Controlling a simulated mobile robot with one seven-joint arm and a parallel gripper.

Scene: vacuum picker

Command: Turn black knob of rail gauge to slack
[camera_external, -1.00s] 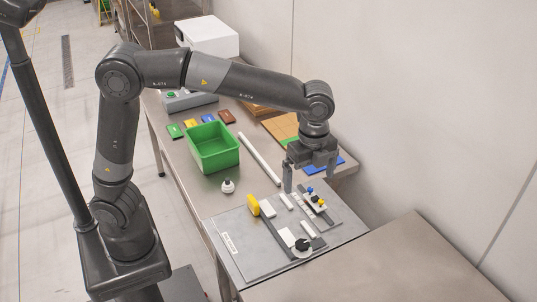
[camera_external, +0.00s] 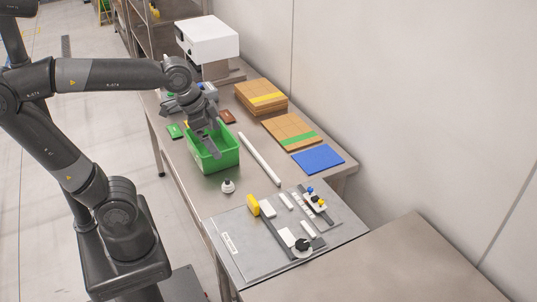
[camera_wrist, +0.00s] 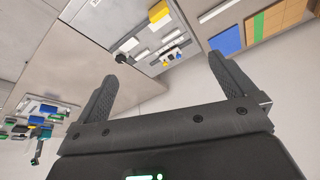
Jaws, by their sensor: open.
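A grey panel (camera_external: 240,262) with a dark rail lies at the front end of the table. A yellow block (camera_external: 253,205) stands at the rail's far end. Blue and yellow small parts (camera_external: 316,199) sit on the panel's right side. The knob's setting is too small to read. My gripper (camera_external: 212,150) is over the green bin, well away from the knob. Its fingers are spread and empty in the wrist view (camera_wrist: 163,75).
The green bin (camera_external: 224,163) stands mid-table, with a white-and-black round piece (camera_external: 228,186) in front. A white bar (camera_external: 259,159) lies right of it. A blue sheet (camera_external: 318,159) and brown stacks (camera_external: 262,96) lie along the wall. A bare table (camera_external: 390,275) is at front right.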

